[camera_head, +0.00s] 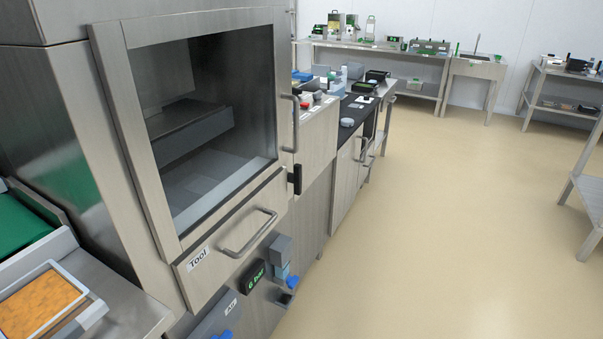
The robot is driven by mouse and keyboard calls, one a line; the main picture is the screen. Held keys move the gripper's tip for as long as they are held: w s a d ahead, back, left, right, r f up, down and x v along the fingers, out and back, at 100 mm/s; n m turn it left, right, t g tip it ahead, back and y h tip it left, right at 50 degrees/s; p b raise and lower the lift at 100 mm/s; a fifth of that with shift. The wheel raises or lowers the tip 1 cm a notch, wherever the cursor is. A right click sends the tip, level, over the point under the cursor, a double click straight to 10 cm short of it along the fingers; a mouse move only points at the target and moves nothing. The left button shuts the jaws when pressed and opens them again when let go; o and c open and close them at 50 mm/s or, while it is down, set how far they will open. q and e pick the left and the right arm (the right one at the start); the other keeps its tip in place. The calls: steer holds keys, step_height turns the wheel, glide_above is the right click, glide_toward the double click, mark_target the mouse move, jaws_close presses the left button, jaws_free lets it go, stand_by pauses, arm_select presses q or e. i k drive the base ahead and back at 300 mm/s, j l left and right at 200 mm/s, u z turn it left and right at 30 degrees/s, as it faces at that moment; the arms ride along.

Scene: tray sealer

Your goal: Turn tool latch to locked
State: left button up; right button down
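The tray sealer's drawer front (225,262) carries a "Tool" label (198,259) and a metal bar handle (251,235). A small black upright part (295,180), possibly the tool latch, sits at the right end of this drawer, below the window door's handle (296,123). Whether it is locked cannot be told from here. The drawer looks closed. Neither of my grippers is in view.
Below the drawer are a "6 bar" display (254,279), grey-blue fittings (281,252) and an "Air" label (231,307). The window door (205,125) looks closed. A tray with orange contents (40,303) is at lower left. The floor (440,220) to the right is clear.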

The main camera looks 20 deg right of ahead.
mark_target(296, 178)
steer(key=i+l+u, duration=0.1)
steer(key=l, duration=0.5)
steer(key=i+l+u, duration=0.1)
steer(key=i+l, duration=0.2)
steer(key=l, duration=0.3)
steer(key=i+l+u, duration=0.15)
steer(key=l, duration=0.5)
steer(key=i+l+u, duration=0.1)
steer(key=l, duration=0.55)
steer(key=i+l+u, duration=0.1)
steer(key=l, duration=0.55)
steer(key=i+l+u, duration=0.1)
steer(key=l, duration=0.55)
steer(key=i, duration=0.05)
